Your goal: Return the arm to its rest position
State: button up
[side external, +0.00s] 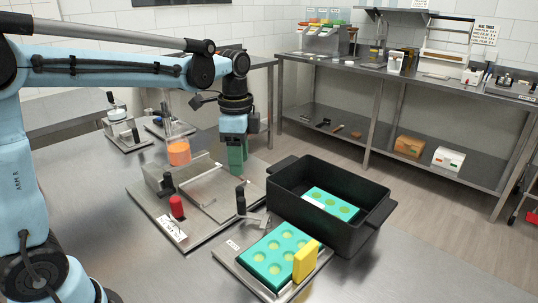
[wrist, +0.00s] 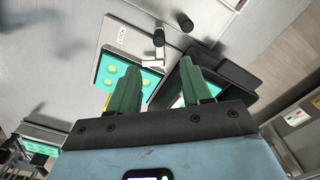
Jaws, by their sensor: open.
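My blue arm reaches in from the left in the side external view. My gripper (side external: 238,158) hangs with its green fingers pointing down above the back right part of the steel depositor plate (side external: 207,235). In the wrist view my gripper (wrist: 158,78) shows two green fingers spread apart with nothing between them. A teal mold (side external: 268,268) with round cavities sits on a small metal plate at the front, and it also shows in the wrist view (wrist: 112,82). A second teal mold (side external: 345,205) lies inside a black bin (side external: 290,208) to the right.
A yellow block (side external: 306,261) stands at the front mold's right edge. A clear container with orange contents (side external: 179,152), a red knob (side external: 177,207) and a black post (side external: 241,200) rise near the gripper. A steel counter (side external: 330,70) with equipment runs behind.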

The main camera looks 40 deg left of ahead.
dwell(0.3)
jog(key=s+d+f+n+t, duration=0.2)
jog(key=s+f+n+t, duration=0.1)
jog(key=s+n+t, duration=0.4)
jog(key=s+n, duration=0.3)
jog(key=shift+d, duration=0.25)
